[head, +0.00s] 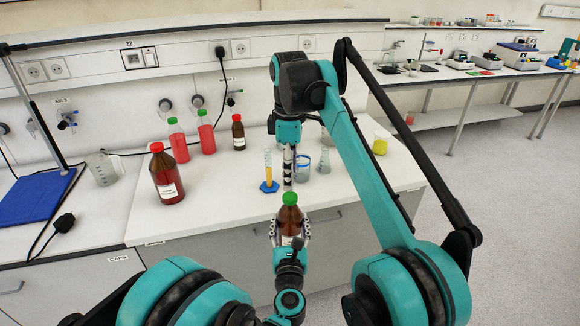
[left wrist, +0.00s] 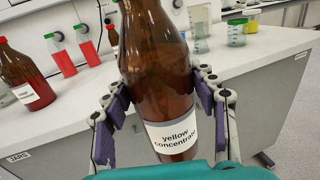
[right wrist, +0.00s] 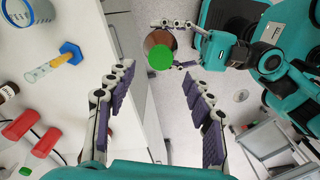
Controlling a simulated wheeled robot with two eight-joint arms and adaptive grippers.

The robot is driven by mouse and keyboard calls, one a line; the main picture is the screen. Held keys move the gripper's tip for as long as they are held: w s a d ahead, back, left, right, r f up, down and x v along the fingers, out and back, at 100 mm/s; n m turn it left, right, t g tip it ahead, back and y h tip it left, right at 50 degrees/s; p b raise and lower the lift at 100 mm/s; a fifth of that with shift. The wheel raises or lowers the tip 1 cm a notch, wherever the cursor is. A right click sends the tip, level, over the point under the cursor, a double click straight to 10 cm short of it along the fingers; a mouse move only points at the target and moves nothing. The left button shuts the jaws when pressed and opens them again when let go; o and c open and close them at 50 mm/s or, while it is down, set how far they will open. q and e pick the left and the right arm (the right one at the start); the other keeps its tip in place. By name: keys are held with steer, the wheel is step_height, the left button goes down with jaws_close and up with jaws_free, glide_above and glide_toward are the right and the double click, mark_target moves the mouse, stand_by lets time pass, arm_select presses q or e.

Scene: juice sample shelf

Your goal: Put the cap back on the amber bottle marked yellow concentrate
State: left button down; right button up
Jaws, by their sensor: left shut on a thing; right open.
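The amber bottle (head: 289,219) is upright in my left gripper (head: 290,232), in front of the bench edge. Its label reads "yellow concentrate" in the left wrist view (left wrist: 165,75), where its top is out of frame. A green cap (head: 289,198) sits on the bottle's mouth; it also shows from above in the right wrist view (right wrist: 160,57). I cannot tell whether the cap is screwed tight. My left gripper is shut around the bottle's body. My right gripper (right wrist: 157,75) is open and empty, pointing down above the cap, apart from it.
On the white bench (head: 230,195) stand a red-capped amber bottle (head: 168,178), two green-capped red bottles (head: 178,142), a small dark bottle (head: 239,135), a cylinder on a blue base (head: 269,186) and beakers (head: 302,165). A yellow jar (head: 380,145) stands further right.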

mark_target(290, 196)
steer(key=shift+f, duration=3.2)
jaws_close()
